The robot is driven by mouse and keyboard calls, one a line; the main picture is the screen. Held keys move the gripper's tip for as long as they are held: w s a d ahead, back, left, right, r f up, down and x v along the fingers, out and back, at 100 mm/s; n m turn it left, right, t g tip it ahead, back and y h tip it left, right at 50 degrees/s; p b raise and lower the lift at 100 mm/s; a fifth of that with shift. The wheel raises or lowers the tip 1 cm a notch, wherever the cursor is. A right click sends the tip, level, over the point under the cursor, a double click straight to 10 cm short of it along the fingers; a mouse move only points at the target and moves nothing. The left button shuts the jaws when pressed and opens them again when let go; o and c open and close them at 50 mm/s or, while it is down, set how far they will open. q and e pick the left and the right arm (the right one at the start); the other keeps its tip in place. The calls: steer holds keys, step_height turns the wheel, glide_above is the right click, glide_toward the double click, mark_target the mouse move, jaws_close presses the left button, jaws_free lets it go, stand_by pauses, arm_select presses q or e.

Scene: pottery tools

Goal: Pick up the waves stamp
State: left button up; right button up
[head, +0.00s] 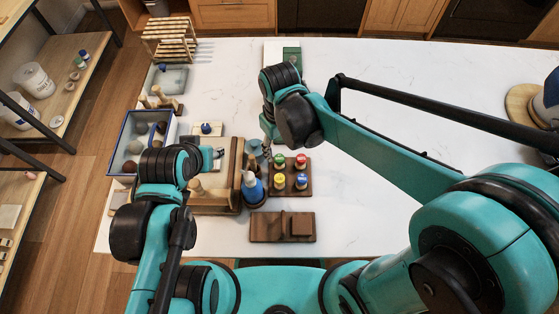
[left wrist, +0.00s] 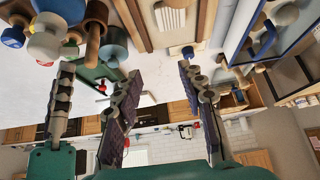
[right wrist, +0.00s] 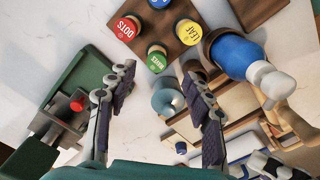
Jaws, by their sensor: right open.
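The stamps stand in a dark wooden block (head: 290,192), with red, green, yellow and blue tops. The green-topped stamp (right wrist: 157,60) seems to read "WAVES" in the right wrist view; it also shows in the head view (head: 279,160). The red stamp (right wrist: 127,27) reads "DOTS" and the yellow one (right wrist: 187,31) "LEAF". My right gripper (right wrist: 160,72) is open and empty, its fingers on either side of the view below the green stamp, apart from it. In the head view my right arm hides most of this gripper. My left gripper (left wrist: 160,75) is open and empty, left of the block.
A grey-blue rounded object (right wrist: 168,98) is near the right fingers. A wooden tool rack (head: 237,185) and a blue-rimmed bin (head: 126,160) lie left.

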mark_target(280, 158)
steer(key=f+b, duration=0.1)
steer(key=f, duration=0.4)
steer(key=f+b, duration=0.1)
steer(key=f, duration=0.2)
steer(key=shift+w+b, duration=0.35)
steer(key=c, duration=1.2)
